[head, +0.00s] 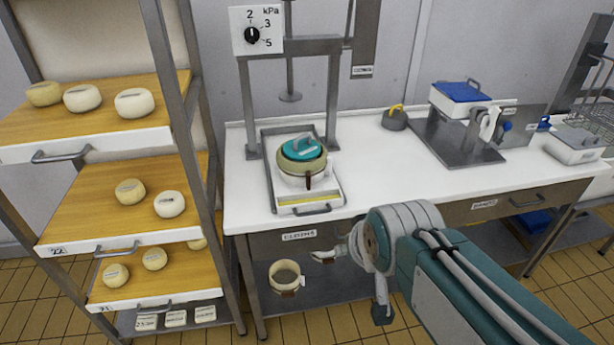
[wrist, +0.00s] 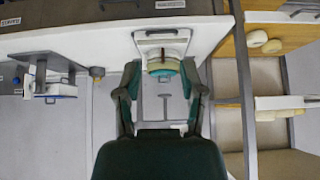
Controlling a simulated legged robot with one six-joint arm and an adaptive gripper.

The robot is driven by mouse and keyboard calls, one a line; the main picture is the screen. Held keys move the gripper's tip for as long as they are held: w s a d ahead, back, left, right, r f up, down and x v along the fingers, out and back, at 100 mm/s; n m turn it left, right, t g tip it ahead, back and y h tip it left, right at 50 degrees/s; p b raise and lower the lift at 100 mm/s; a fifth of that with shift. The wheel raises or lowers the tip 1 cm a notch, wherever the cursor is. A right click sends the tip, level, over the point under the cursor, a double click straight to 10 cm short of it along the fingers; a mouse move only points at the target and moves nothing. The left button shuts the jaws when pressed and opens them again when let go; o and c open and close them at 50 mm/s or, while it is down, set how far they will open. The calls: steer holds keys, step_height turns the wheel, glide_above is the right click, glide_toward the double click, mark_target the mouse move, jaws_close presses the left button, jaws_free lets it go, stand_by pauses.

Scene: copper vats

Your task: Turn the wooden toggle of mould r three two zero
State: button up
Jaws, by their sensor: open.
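A round beige mould (head: 301,176) with a teal lid (head: 302,147) sits in a metal tray under the press. A small brown toggle (head: 308,181) hangs on its front side. A second beige mould (head: 285,275), open on top, stands on the shelf below the bench, with a brown piece (head: 288,293) low on its front. I cannot read a number on either mould. My gripper (wrist: 161,85) is open and empty. In the wrist view the lidded mould (wrist: 162,60) appears between and beyond its fingers. In the head view my gripper is in front of the bench, lower right of that mould.
The press frame (head: 333,100) rises around the tray. A rack (head: 190,120) with cheeses on wooden boards stands at left. A dark weight (head: 394,118) with a yellow handle and a blue-topped device (head: 460,95) are on the white bench (head: 380,165).

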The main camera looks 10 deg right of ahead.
steer(key=w+f+t, duration=0.2)
steer(key=w, duration=0.8)
steer(key=t, duration=0.6)
glide_toward(309, 183)
step_height(309, 183, up, 3)
steer(key=s, duration=0.2)
step_height(309, 183, down, 5)
steer(key=w+t, duration=0.2)
steer(key=t, duration=0.1)
steer(key=w, duration=1)
steer(key=shift+w+f, duration=0.2)
steer(key=shift+w, duration=0.05)
jaws_close()
